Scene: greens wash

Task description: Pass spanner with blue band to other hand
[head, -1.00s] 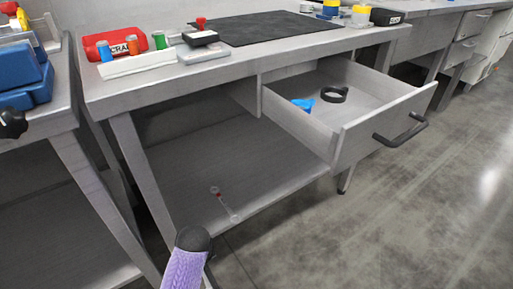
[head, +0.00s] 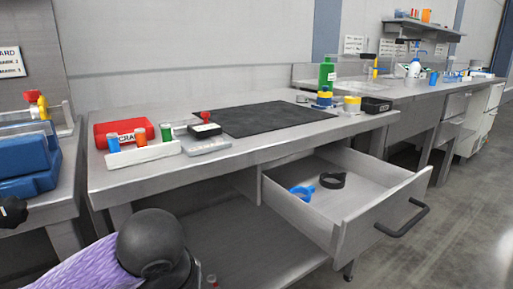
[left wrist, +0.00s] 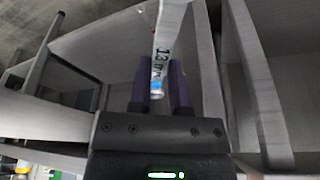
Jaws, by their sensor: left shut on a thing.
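In the left wrist view my left gripper (left wrist: 161,72) is shut on a light metal spanner (left wrist: 170,28). The spanner carries dark "13 m…" lettering and a blue band (left wrist: 157,86) close to the jaws. It sticks out past the fingers and its far end is cut off by the picture's top edge. In the head view a purple-sleeved arm with a black joint shows at the bottom left, but neither gripper nor the held spanner shows there. My right gripper is in no view.
A workbench (head: 250,152) holds a black mat (head: 265,118), a red case (head: 122,131) and several small containers. Its drawer (head: 345,222) stands open, with a blue item (head: 302,192) and a black ring (head: 333,180) inside. Blue boxes (head: 28,160) sit on the left bench. Floor at right is clear.

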